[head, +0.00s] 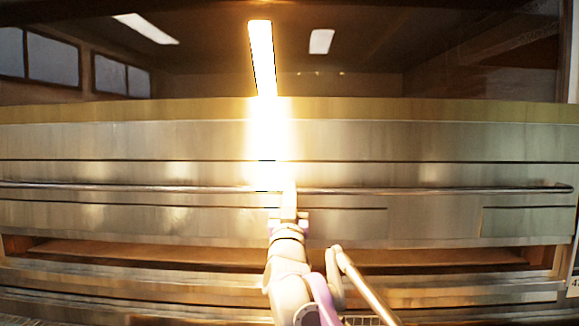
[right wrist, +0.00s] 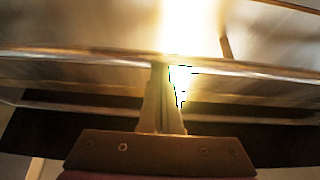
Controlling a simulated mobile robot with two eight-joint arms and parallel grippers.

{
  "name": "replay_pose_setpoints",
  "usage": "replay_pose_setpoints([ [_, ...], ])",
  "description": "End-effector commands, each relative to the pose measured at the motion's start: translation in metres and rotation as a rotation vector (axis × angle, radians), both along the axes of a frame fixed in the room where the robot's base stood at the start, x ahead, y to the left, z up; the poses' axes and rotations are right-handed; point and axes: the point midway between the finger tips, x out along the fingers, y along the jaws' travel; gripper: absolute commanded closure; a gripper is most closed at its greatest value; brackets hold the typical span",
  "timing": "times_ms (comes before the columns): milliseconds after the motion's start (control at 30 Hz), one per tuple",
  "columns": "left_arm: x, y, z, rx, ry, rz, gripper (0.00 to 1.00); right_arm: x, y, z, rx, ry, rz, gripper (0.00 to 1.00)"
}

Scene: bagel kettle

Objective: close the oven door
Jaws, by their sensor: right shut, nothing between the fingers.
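The oven's wide steel front (head: 420,140) fills most of the head view, with dark glass (head: 210,88) above it that shows lamps and windows. A long horizontal handle bar (head: 440,189) runs across the front; it also shows in the right wrist view (right wrist: 80,58). I cannot tell how far the oven door stands from closed. My right gripper (head: 288,196) is shut and empty, its tips at the bar near the middle. The right wrist view shows the shut fingers (right wrist: 165,72) reaching up to the bar; contact is unclear. My left gripper is not in view.
A strong glare hides part of the steel front just above my right gripper. Below the bar is a long recessed slot (head: 160,252) with a brownish inside. Lower steel panels (head: 460,296) run beneath it.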

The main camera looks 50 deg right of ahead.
Motion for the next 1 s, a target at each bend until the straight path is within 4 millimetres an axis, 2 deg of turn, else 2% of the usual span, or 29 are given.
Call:
replay_pose_setpoints([
  [33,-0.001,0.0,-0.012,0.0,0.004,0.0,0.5,0.001,-0.001,-0.024,0.004,0.005,0.002,1.0],
  [100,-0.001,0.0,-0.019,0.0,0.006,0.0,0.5,0.001,-0.001,-0.043,0.003,0.004,0.001,1.0],
  [200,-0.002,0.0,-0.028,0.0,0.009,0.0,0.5,0.001,-0.001,-0.066,0.004,0.003,0.001,1.0],
  [400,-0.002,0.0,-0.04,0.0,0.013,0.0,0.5,0.001,-0.001,-0.098,0.004,0.002,0.001,1.0],
  [600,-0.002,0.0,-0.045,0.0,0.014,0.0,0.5,0.001,-0.001,-0.111,0.002,0.001,0.001,1.0],
  [1000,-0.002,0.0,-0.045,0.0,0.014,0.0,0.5,0.001,-0.001,-0.112,0.002,0.001,0.001,1.0],
])
